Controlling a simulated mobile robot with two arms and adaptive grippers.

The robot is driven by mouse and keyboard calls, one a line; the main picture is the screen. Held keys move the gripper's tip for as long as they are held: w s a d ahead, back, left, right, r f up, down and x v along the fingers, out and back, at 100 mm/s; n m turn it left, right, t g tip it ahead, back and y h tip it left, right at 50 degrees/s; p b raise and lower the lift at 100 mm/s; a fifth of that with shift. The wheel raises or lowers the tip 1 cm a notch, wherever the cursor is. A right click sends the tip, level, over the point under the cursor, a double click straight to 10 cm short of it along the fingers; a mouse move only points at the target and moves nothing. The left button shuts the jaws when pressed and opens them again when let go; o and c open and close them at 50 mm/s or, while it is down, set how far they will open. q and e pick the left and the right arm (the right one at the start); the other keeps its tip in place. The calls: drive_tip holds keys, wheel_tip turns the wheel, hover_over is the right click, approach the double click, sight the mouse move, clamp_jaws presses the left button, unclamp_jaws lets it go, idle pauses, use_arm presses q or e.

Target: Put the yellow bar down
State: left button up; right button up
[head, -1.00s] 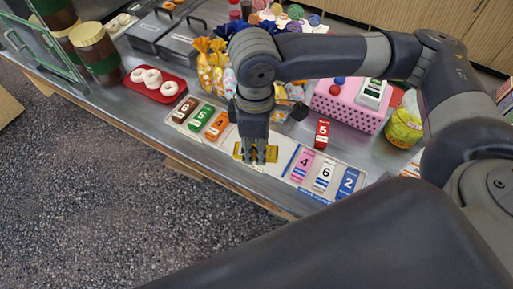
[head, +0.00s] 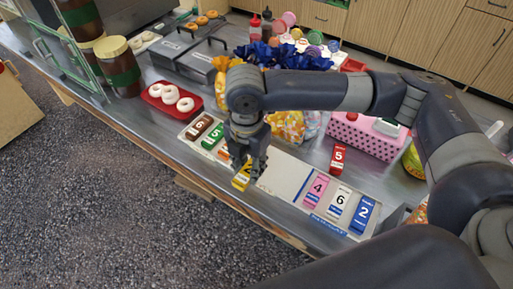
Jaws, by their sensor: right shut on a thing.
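The yellow bar (head: 241,177) is in the head view, near the table's front edge. My right gripper (head: 249,168) points down and is shut on it. The bar's far end is hidden behind the fingers, and I cannot tell whether it touches the surface below. To its left, brown (head: 198,126), green (head: 213,136) and orange (head: 224,151) bars lie on a pale tray, the orange one partly hidden by my gripper. To its right, pink (head: 317,190), white (head: 339,202) and blue (head: 362,213) bars lie on a pale board (head: 283,179). My left gripper is not in view.
A red bar (head: 338,159) stands behind the board. A red tray of white doughnuts (head: 171,98) is at left, and a pink dotted box (head: 364,138) at right. Wrapped sweets stand behind my right arm. Bare metal counter (head: 130,113) shows at front left.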

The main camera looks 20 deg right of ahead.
drive_tip(key=w+d, duration=0.1)
drive_tip(key=w, duration=0.1)
drive_tip(key=w+d+p, duration=0.1)
drive_tip(key=w, duration=0.2)
drive_tip(key=w+d, duration=0.1)
drive_tip(key=w, duration=0.2)
drive_tip(key=shift+w+d+f, duration=0.15)
drive_tip(key=shift+d+f, duration=0.2)
drive_tip(key=shift+f, duration=0.05)
wheel_tip(320, 180, down, 3)
drive_tip(key=shift+r+p, duration=0.1)
drive_tip(key=shift+p, duration=0.5)
drive_tip(key=shift+f, duration=0.4)
drive_tip(key=shift+f, duration=0.1)
drive_tip(key=shift+f, duration=0.5)
drive_tip(key=o, duration=1)
drive_tip(key=shift+o, duration=0.4)
